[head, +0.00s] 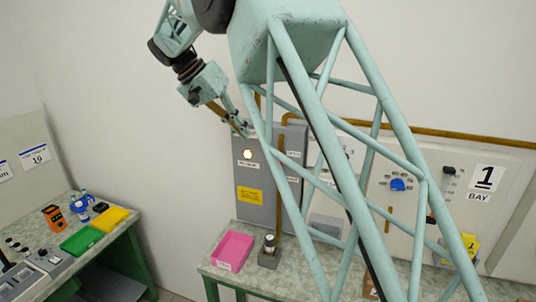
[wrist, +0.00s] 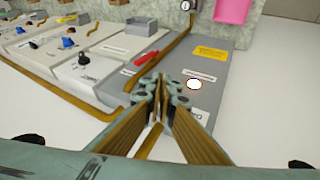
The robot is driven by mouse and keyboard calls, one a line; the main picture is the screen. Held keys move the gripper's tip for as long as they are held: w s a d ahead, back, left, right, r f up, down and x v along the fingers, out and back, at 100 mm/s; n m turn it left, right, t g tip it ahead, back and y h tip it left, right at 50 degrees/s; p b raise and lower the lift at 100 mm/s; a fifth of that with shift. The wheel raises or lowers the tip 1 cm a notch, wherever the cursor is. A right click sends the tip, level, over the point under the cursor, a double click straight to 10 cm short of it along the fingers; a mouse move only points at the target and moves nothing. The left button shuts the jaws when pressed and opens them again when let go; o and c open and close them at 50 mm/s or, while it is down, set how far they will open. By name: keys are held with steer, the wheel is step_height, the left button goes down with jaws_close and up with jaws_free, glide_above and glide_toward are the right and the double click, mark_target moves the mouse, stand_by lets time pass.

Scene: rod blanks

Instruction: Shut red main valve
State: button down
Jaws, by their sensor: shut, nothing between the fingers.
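The red main valve shows in the wrist view as a red lever handle (wrist: 146,61) beside the brown pipe (wrist: 179,42), just beyond my fingertips. It lies slanted in the picture; its angle to the pipe is hard to tell. In the head view the handle is hidden behind my arm's lattice. My gripper (wrist: 160,84) is shut and empty, its fingertips together, apart from the lever. In the head view my gripper (head: 243,131) is at the upper part of the grey cabinet (head: 240,168).
The cabinet carries a white round lamp (wrist: 194,84) and a yellow label (wrist: 210,53). Neighbouring panels have a blue knob (wrist: 69,42) and a black knob (wrist: 84,59). A pink tray (head: 232,251) stands on the bench below. A left bench holds green (head: 82,240) and yellow (head: 109,219) trays.

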steer(key=shift+a, duration=0.15)
stand_by(0.4)
steer(key=x, duration=1)
steer(key=d, duration=0.2)
steer(key=s+d, duration=0.1)
steer(key=shift+s+d+f+p, duration=0.1)
steer(key=shift+d+f+p, duration=0.2)
steer(key=shift+d+p, duration=0.1)
steer(key=shift+s+b, duration=0.1)
steer(key=shift+b, duration=0.25)
